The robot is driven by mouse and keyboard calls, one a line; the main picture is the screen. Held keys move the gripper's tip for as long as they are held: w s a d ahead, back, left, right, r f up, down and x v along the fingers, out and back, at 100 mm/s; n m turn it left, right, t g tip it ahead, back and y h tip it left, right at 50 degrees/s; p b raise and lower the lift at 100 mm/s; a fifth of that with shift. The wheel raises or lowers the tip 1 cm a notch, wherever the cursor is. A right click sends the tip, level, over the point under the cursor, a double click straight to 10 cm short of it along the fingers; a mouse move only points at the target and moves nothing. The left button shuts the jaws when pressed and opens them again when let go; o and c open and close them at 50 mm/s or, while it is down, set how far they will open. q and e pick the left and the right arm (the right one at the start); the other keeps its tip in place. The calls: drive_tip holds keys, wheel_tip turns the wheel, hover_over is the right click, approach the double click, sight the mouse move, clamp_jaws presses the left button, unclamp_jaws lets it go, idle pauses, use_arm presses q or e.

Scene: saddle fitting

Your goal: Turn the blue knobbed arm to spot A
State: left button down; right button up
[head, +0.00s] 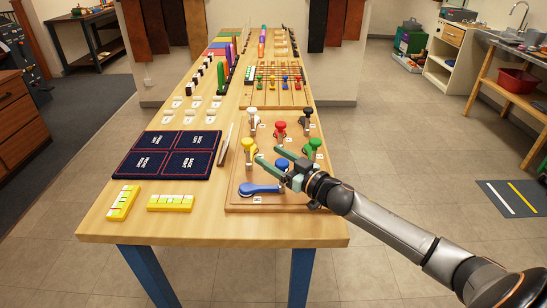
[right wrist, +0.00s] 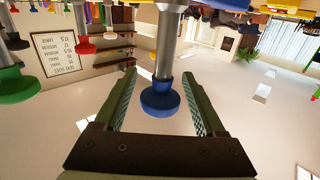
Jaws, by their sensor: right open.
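The blue knobbed arm (head: 260,189) lies flat near the front of the wooden board (head: 240,205). Its round blue knob (head: 282,164) seems to stand on a post at the arm's right end. My right gripper (head: 267,154) is open, its two green fingers reaching left over the board, one on each side of the blue knob. In the right wrist view the blue knob (right wrist: 160,98) on its grey post sits between the open fingers, with gaps on both sides. Small white labels mark the board; I cannot read which is A. My left gripper is out of view.
Yellow (head: 248,145), green (head: 314,145), red (head: 280,128), white (head: 252,115) and black (head: 307,112) knobs stand around on the same board. A dark blue mat (head: 168,153) and yellow blocks (head: 170,203) lie to the left. The table's right edge is close.

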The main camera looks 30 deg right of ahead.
clamp_jaws()
idle(0.6)
idle(0.8)
